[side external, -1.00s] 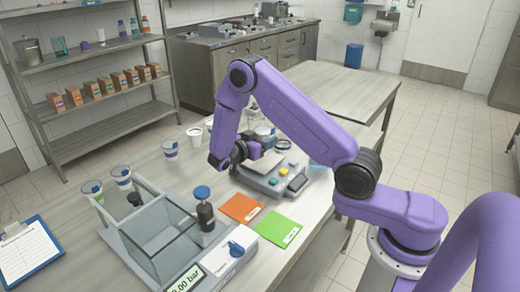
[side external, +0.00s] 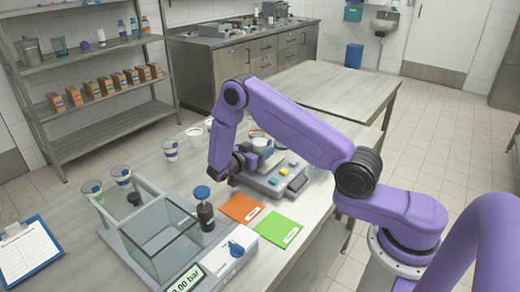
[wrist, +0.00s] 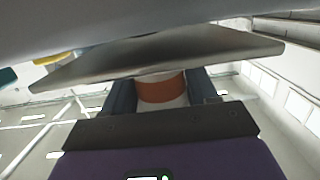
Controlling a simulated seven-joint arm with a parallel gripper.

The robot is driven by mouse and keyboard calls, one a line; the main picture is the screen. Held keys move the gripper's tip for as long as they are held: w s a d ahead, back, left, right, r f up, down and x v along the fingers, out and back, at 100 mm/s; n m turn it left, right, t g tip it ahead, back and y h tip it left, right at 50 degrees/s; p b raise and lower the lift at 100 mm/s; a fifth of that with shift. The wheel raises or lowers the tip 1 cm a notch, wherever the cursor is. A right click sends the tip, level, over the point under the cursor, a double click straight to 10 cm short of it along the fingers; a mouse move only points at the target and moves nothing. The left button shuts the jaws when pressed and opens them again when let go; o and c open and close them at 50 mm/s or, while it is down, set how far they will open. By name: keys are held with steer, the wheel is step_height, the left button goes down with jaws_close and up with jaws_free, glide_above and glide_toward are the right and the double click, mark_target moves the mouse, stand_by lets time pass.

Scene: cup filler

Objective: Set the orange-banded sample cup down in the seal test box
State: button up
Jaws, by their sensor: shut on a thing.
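The orange-banded sample cup (wrist: 162,88) shows in the wrist view between the two fingers of my gripper (wrist: 160,95), which is shut on it. A grey plate (wrist: 160,52) hides part of the cup in that view. In the side external view my gripper (side external: 249,160) is at the bench scale (side external: 278,177), by its pan; the held cup is hard to make out there. The seal test box (side external: 165,232), with clear walls and a bar readout, stands at front left, apart from my gripper. Its inside looks empty.
Orange (side external: 241,207) and green (side external: 278,230) cards lie in front of the scale. Cups (side external: 121,176) stand behind the box and another cup (side external: 170,150) farther back. A clipboard (side external: 28,250) lies at left.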

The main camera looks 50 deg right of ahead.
steer(key=o, duration=1.1)
steer(key=a, duration=0.3)
steer(key=shift+a+r, duration=0.25)
steer(key=shift+a, duration=0.05)
steer(key=shift+o, duration=0.9)
steer(key=shift+a+r, duration=0.15)
steer(key=shift+a, duration=0.55)
